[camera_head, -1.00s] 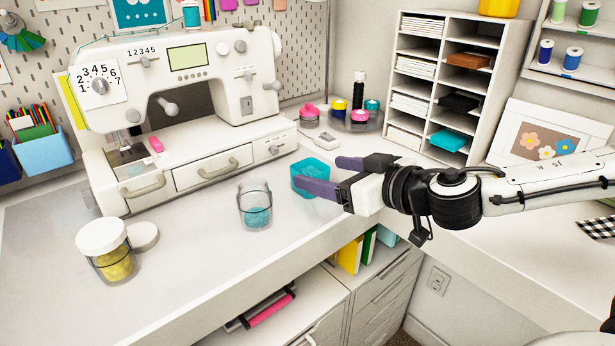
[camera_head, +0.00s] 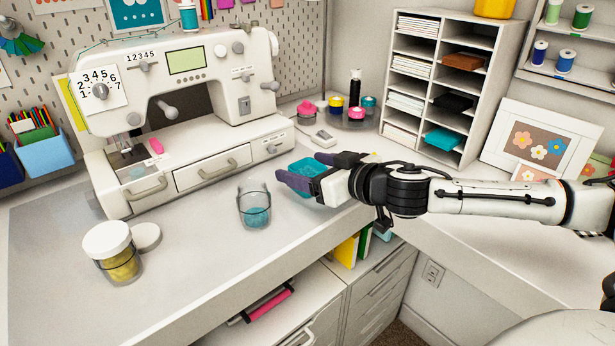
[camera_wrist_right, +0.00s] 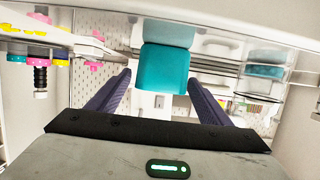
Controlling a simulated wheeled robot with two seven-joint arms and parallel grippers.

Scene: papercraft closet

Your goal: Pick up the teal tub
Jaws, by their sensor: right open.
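The teal tub (camera_head: 307,167) stands on the white worktop in front of the sewing machine, partly hidden behind my right gripper. My right gripper (camera_head: 300,169) is open, with its purple fingers reaching left beside and in front of the tub in the head view. In the right wrist view, the teal tub (camera_wrist_right: 165,68) shows ahead, in the gap between the two open fingers (camera_wrist_right: 160,88). The fingers do not close on it, and whether they touch it cannot be told. My left gripper is not in view.
A clear glass with blue contents (camera_head: 255,208) stands close left of the tub. A jar with yellow contents (camera_head: 113,255) is farther left. The sewing machine (camera_head: 190,110) stands behind, and a paper organiser (camera_head: 440,85) to the right. The front worktop is mostly clear.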

